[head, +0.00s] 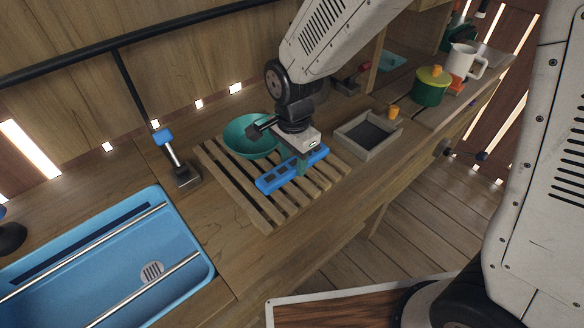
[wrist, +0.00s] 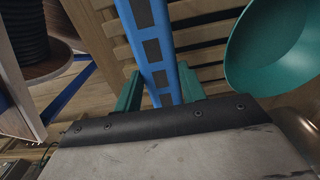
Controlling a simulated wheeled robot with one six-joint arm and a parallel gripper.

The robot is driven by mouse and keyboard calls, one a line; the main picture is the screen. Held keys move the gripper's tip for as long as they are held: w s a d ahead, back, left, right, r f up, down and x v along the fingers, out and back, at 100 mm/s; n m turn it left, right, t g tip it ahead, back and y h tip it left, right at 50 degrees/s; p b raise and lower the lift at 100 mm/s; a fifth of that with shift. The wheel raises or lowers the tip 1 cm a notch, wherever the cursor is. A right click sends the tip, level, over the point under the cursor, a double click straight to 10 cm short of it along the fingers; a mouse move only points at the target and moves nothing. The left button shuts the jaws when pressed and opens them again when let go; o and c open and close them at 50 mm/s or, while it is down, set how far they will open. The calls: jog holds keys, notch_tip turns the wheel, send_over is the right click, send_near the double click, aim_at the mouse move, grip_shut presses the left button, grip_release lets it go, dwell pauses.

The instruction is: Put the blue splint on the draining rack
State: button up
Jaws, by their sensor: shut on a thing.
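The blue splint (head: 272,182) is a long flat bar with a row of dark square slots. My gripper (head: 303,166) is shut on it, coming down from above. In the wrist view, the green fingers of my gripper (wrist: 160,88) stand on either side of the splint (wrist: 150,42). The slatted wooden draining rack (head: 228,178) lies on the counter directly beneath the splint, and its slats also show in the wrist view (wrist: 203,48). I cannot tell whether the splint touches the slats.
A teal bowl (head: 243,140) sits on the rack's back part, behind my gripper. A grey square tray (head: 352,145) is right of the rack. A blue sink (head: 120,255) and a tap (head: 180,170) are to the left. A green pot (head: 429,90) stands farther right.

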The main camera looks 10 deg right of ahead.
aim_at(293, 164)
jog(key=shift+f, duration=1.75)
jog(key=shift+f, duration=0.15)
jog(key=o, duration=1.1)
jog(key=shift+o, duration=0.2)
notch_tip(293, 164, up, 12)
jog(key=shift+r, duration=0.25)
